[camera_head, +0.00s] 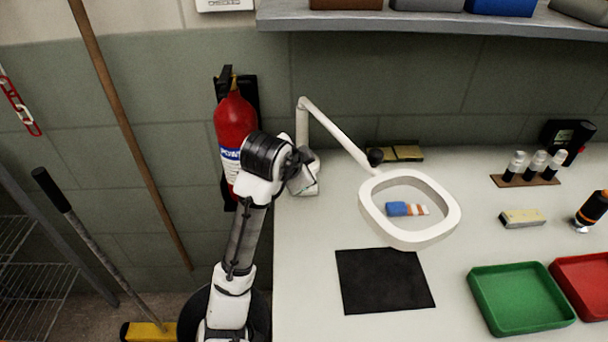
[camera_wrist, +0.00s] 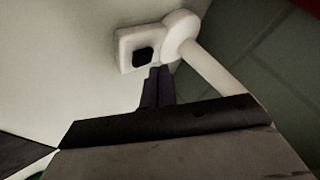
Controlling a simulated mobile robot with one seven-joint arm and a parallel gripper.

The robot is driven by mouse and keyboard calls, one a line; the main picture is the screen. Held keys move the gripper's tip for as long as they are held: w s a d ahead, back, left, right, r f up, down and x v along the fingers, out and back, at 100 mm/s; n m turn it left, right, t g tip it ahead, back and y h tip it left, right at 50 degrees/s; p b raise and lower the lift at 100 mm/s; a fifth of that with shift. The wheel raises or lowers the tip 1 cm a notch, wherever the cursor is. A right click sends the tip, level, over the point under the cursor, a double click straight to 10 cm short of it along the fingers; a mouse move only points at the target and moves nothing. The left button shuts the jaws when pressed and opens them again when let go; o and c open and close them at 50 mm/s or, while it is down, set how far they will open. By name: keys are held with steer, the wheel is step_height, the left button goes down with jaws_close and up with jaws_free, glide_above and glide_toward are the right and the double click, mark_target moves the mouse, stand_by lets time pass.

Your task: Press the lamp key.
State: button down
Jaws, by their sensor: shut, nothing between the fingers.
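The white magnifier lamp (camera_head: 408,240) stands on the bench, its base at the back left corner and its ring head over the bench. In the wrist view, the lamp base (camera_wrist: 125,40) carries a dark square key (camera_wrist: 143,57). My gripper (camera_wrist: 158,72) is shut and empty, its dark fingertips just short of the key in the picture and slightly to its right. I cannot tell whether they touch it. In the head view, my gripper (camera_head: 303,168) is at the lamp base, where my wrist partly hides it. The key cannot be made out there.
A red fire extinguisher (camera_head: 236,125) hangs on the wall behind my arm. A black mat (camera_head: 384,281), a green tray (camera_head: 520,298) and a red tray (camera_head: 590,285) lie on the bench. A shelf (camera_head: 430,20) runs above. The lamp's arm rises beside my gripper.

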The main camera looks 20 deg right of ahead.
steer(key=shift+r, duration=0.1)
steer(key=shift+r+p, duration=2.15)
steer(key=shift+r, duration=0.25)
